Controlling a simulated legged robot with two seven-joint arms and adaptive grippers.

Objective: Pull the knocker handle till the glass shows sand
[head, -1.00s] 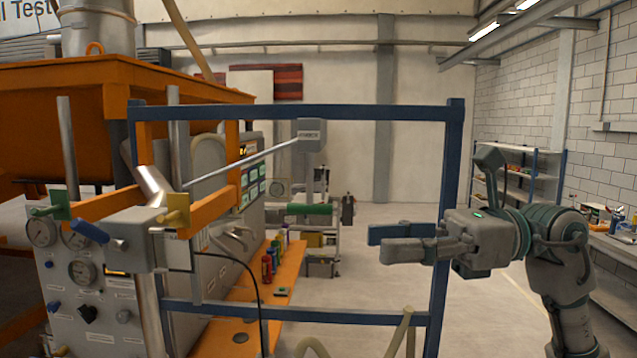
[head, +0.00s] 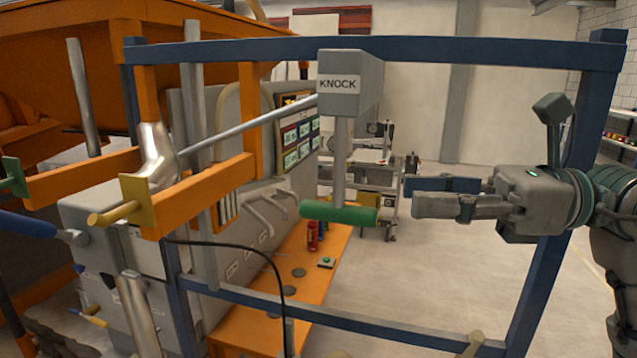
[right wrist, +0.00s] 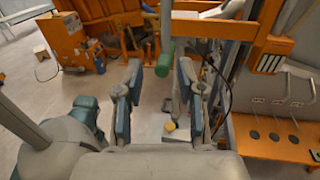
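The knocker handle (head: 339,213) is a green crossbar on a grey rod below a grey box (head: 350,82) marked KNOCK. My right gripper (head: 414,195) is to the right of the handle, level with it and a short gap away, fingers pointing left. In the right wrist view the fingers (right wrist: 158,78) are apart with nothing between them; the handle's green end (right wrist: 165,58) shows beyond the gap. A shiny angled tube (head: 155,155) is at the left by the orange bars; I cannot tell whether it is the glass or holds sand. My left gripper is not in view.
A blue frame (head: 450,48) surrounds the handle; its right post (head: 540,275) stands beside my right arm. A grey machine (head: 225,225) with an orange shelf (head: 300,262) is behind at the left. A black cable (head: 275,262) hangs in front.

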